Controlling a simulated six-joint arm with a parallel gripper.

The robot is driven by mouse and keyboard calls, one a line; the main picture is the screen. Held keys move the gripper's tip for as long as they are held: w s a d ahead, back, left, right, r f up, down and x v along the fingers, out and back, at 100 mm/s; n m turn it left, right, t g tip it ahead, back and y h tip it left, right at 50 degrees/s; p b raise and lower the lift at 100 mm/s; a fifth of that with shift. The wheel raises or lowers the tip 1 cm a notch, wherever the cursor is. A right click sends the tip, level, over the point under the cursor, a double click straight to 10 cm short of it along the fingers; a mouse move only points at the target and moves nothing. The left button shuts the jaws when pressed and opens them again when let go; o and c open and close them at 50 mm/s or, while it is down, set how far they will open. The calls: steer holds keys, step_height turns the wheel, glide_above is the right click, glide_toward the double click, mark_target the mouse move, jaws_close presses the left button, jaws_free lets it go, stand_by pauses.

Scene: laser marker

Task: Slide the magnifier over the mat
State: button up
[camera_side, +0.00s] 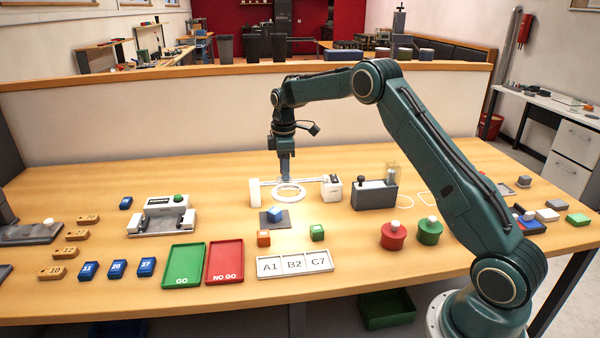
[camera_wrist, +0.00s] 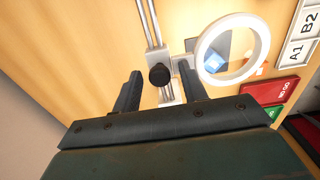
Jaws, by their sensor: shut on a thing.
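The magnifier (camera_side: 289,191) is a white ring on a carriage that rides a metal rail between two white end posts. In the wrist view, the ring (camera_wrist: 263,37) is at the upper right, joined to the carriage with its black knob (camera_wrist: 159,75). My gripper (camera_side: 285,178) is lowered at the rail, its fingers (camera_wrist: 160,78) on either side of the knob, shut on the magnifier's carriage. The dark grey mat (camera_side: 266,222) lies in front of the ring in the side view, with a blue block (camera_side: 274,214) on it. Through the ring, the wrist view shows part of the blue block.
Green GO (camera_side: 183,265) and red NO GO (camera_side: 225,263) trays and a white labelled tray (camera_side: 295,264) lie nearer the front. A grey box (camera_side: 374,194) stands right of the rail.

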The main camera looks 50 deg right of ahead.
steer(key=shift+w+a+f, duration=0.9)
steer(key=shift+w+a, duration=0.3)
steer(key=o, duration=0.4)
step_height(320, 180, up, 8)
steer(key=shift+w+a+f, duration=0.1)
steer(key=shift+w+f, duration=0.05)
steer(key=shift+f, duration=0.1)
stand_by(0.4)
steer(key=shift+r, duration=0.1)
